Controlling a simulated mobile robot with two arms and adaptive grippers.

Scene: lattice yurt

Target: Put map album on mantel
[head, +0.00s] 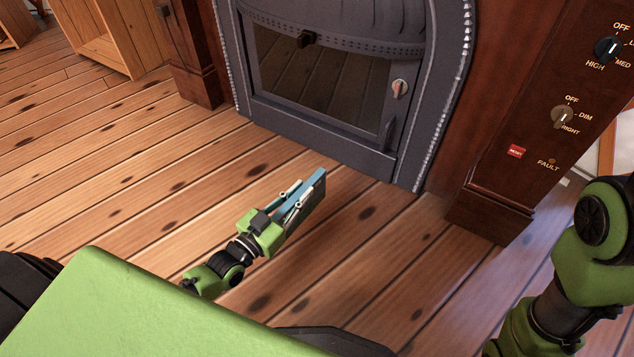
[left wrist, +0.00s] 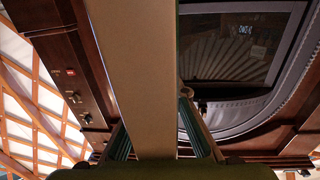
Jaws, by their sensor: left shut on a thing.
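The map album (head: 312,203) is a thin slab with a blue edge and a dark side. It is held upright above the plank floor, in front of the fireplace. My left gripper (head: 294,199) is shut on it, with a finger on each side. In the left wrist view the album (left wrist: 138,60) is a broad pale tan slab running up from between the teal-padded fingers (left wrist: 155,140). My right arm comes in at the right of the head view, but its gripper is out of view. The mantel's top is not in the head view.
The dark metal fireplace door (head: 320,85) is closed, in a reddish wood surround. A wooden control panel (head: 560,100) with knobs and a red button stands at the right. A pale wooden shelf unit (head: 110,35) is at the upper left. The floor (head: 130,170) at left is clear.

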